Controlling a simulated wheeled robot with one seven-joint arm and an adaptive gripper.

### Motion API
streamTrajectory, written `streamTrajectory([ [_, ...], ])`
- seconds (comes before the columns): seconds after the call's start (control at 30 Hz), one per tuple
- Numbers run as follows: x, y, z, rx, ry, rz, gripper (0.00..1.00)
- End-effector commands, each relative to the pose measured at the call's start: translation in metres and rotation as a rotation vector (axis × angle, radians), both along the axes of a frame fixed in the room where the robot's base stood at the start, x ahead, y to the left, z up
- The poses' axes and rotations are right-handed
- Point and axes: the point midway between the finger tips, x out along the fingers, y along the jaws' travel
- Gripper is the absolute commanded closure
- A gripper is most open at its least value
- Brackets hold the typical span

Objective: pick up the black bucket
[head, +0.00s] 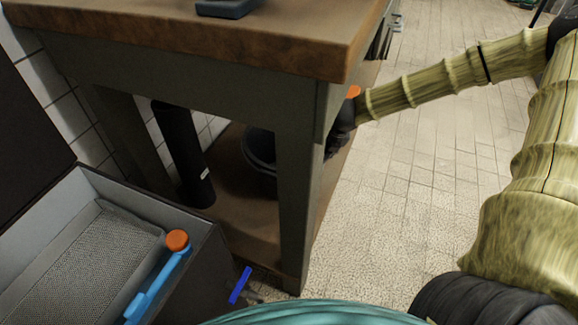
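A black round vessel, which looks like the black bucket (257,150), stands on the lower shelf of the wooden workbench. Its right part is hidden behind the bench's front leg. My arm reaches in from the right, and my dark gripper (340,132) is at the bench's right side, just right of that leg. The leg and the bench edge cover its fingertips. I cannot tell whether the fingers are open or shut, or whether they touch the bucket.
The workbench (190,45) has a thick top above the shelf and carries a dark object (228,7). A black cylinder (183,155) stands left of the bucket. An open grey box (205,262) with a blue-and-orange tool (160,280) is at lower left.

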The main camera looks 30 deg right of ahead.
Motion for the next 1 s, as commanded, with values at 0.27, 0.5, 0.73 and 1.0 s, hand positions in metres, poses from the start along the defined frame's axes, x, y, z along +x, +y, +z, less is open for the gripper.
streamTrajectory([
  [0.27, 0.0, -0.0001, 0.0012, 0.0, 0.0, 0.0, 0.94],
  [0.5, -0.0002, -0.0002, 0.0012, 0.0, 0.0, 0.0, 1.0],
  [0.73, 0.0003, 0.0, 0.002, 0.001, -0.001, -0.001, 1.0],
  [1.0, 0.0008, 0.0006, 0.0086, 0.0, -0.001, 0.001, 1.0],
])
